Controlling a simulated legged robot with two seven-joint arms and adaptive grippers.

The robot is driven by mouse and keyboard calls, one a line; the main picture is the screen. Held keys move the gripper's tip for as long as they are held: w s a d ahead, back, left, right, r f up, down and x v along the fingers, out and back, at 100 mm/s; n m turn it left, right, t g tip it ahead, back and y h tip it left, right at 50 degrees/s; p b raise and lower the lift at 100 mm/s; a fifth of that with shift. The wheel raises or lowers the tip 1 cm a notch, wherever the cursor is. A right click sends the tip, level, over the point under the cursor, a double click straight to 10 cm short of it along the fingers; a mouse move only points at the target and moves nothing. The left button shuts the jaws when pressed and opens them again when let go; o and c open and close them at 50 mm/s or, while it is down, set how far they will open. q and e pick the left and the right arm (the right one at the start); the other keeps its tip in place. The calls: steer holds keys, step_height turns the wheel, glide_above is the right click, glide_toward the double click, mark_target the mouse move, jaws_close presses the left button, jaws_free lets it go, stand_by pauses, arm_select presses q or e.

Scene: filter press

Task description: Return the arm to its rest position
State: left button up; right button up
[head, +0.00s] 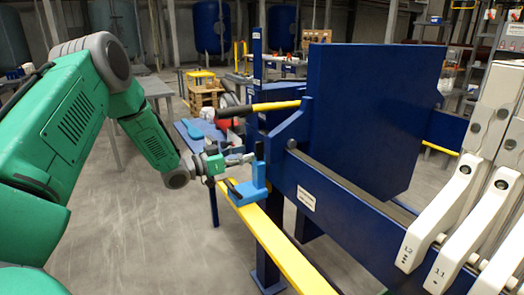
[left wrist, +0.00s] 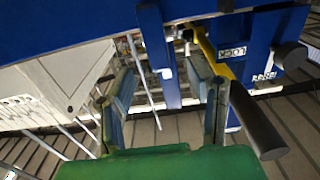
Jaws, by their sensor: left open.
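My left arm (head: 70,125) reaches in from the left in the head view. Its gripper (head: 236,166) is near the blue press frame, beside a light-blue L-shaped bracket (head: 252,188); I cannot tell whether they touch. In the left wrist view the two fingers of this gripper (left wrist: 165,105) stand apart, with nothing held between them. A lever with a yellow shaft and black grip (head: 262,107) is above the gripper in the head view. Its black grip (left wrist: 258,122) passes beside the right finger in the wrist view. My right gripper is out of view.
The large dark-blue press plate (head: 375,105) stands right of the gripper. White numbered filter plates (head: 455,210) line the right edge. A yellow rail (head: 275,245) runs below the gripper. A blue table (head: 190,130) stands behind. Open grey floor (head: 130,235) shows beneath the arm.

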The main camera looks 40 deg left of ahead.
arm_select(q)
steer(key=s+d+f+n+g+y, duration=0.1)
steer(key=s+d+f+g, duration=0.25)
steer(key=d+f, duration=0.35)
steer(key=s+d+f+n+g+y+b, duration=0.1)
steer(key=s+d+f+g+y, duration=0.1)
steer(key=s+d+f, duration=0.35)
steer(key=s+d+f+n+g+y, duration=0.1)
steer(key=s+d+f+g, duration=0.2)
steer(key=d+f, duration=0.6)
steer(key=s+d+f+g, duration=0.1)
steer(key=s+f+g, duration=0.1)
steer(key=s, duration=0.6)
steer(key=s+d+f+g+y, duration=0.1)
steer(key=s+d+f+g, duration=0.1)
steer(key=s, duration=0.7)
steer(key=s+d+f+g+y, duration=0.1)
steer(key=s+f+g, duration=0.3)
steer(key=s, duration=0.4)
steer(key=shift+s+d+f+b, duration=0.3)
steer(key=shift+s+d+f, duration=0.05)
steer(key=shift+d+f, duration=0.05)
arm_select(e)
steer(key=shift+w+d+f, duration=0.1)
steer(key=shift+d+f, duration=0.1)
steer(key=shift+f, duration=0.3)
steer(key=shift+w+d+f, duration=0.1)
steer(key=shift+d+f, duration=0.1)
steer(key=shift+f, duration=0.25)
